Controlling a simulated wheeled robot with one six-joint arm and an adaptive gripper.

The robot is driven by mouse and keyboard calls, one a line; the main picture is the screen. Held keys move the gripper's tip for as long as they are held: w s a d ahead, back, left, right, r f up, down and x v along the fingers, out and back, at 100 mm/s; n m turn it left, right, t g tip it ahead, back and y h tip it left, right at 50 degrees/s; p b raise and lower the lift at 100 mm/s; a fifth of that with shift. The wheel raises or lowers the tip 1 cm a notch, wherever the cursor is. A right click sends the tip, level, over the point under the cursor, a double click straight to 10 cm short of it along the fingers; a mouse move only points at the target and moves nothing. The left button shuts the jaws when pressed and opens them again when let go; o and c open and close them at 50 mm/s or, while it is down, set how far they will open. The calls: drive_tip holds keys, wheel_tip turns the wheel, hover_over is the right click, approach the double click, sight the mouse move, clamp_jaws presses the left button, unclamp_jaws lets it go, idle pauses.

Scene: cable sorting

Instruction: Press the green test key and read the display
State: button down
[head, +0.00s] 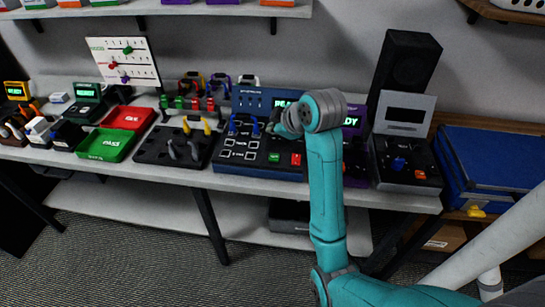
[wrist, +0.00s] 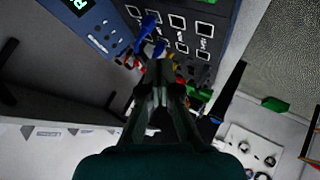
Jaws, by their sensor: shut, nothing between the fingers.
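A blue tester (head: 245,100) has a lit display (head: 284,104) with green letters starting "RE"; my arm hides the rest. On its dark deck are a green key (head: 273,158), a red key (head: 296,160), printed squares and blue plugs or leads. In the wrist view, the tester (wrist: 110,30) shows part of a green letter on the display (wrist: 80,5). My gripper (wrist: 160,84) is shut and empty, over the tester's area; its height above the deck cannot be judged. In the head view, my wrist largely hides the fingers.
Left of the tester are a dark tray (head: 150,150) with grey and yellow cable ends, a green bin (head: 104,146) and a red bin (head: 127,117). Right are a purple-fronted device (head: 353,122), a grey-and-black box (head: 407,160) and a black speaker (head: 408,65). A blue case (head: 495,165) sits farther right.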

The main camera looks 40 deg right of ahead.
sight(275, 158)
drive_tip(key=shift+d+r, duration=0.2)
drive_tip(key=shift+r, duration=0.25)
drive_tip(key=shift+f, duration=0.15)
drive_tip(key=shift+f, duration=4.25)
drive_tip(key=shift+f, duration=0.1)
drive_tip(key=shift+f, duration=0.35)
drive_tip(key=shift+f, duration=0.35)
drive_tip(key=shift+r, duration=0.8)
